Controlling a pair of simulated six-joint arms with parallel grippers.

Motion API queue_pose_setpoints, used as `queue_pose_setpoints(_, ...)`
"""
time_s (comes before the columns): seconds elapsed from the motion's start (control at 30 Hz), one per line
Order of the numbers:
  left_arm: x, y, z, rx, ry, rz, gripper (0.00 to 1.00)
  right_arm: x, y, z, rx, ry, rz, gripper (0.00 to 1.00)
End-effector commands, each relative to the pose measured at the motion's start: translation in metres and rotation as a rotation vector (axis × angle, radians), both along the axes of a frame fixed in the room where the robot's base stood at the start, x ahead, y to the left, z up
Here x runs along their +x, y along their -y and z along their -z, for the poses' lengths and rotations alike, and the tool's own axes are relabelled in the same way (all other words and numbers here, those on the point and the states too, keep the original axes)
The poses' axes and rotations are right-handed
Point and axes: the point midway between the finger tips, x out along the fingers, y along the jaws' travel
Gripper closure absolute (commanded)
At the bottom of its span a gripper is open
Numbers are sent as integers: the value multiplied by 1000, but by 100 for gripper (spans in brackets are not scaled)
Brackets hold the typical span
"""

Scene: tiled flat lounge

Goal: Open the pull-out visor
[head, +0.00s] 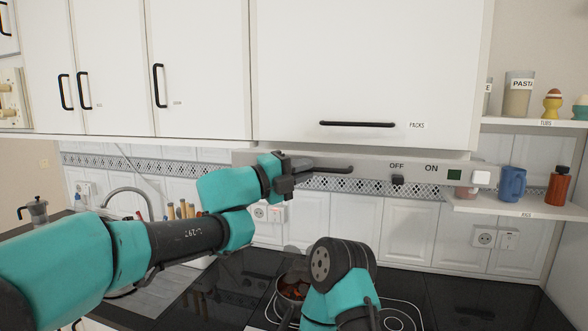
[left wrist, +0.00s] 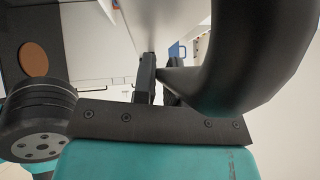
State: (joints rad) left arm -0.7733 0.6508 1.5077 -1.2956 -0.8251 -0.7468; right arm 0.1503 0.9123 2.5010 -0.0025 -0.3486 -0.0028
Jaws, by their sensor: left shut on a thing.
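The pull-out visor (head: 372,170) is a long, thin grey panel under the white wall cabinets, marked OFF and ON. A dark bar handle (head: 328,169) sits on the left part of its front. My left gripper (head: 291,172) is shut on the handle near its left end. In the left wrist view, the handle (left wrist: 245,55) looms as a thick dark curve beside the fingers of my left gripper (left wrist: 157,85). The fingers' contact is partly hidden there. My right arm shows at the bottom middle of the head view, but its gripper is out of view.
A dark hob with a pot (head: 292,288) lies below. A shelf (head: 515,206) at the right holds a blue mug (head: 512,184) and an orange bottle (head: 558,186). A black knob (head: 397,180) sits under OFF. A moka pot (head: 37,211) stands at the left.

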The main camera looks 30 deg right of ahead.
Motion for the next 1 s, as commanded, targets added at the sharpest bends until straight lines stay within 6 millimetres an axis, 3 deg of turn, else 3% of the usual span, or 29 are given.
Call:
queue_pose_setpoints(0.1, 2, -1, 0, -2, -1, -4, 100, 0, 0, 0, 0, 0, 0, 31)
queue_pose_setpoints(0.13, 2, -1, 0, -1, -1, -4, 86, 0, 0, 0, 0, 0, 0, 31)
queue_pose_setpoints(0.4, 1, -1, 0, 0, 0, -2, 62, 0, 0, 0, 0, 0, 0, 31)
queue_pose_setpoints(0.77, 1, -5, 0, 0, 1, -3, 62, 0, 0, 0, 0, 0, 0, 31)
queue_pose_setpoints(1.0, 2, -35, 4, -1, -1, -4, 62, 0, 0, 0, 0, 0, 0, 31)
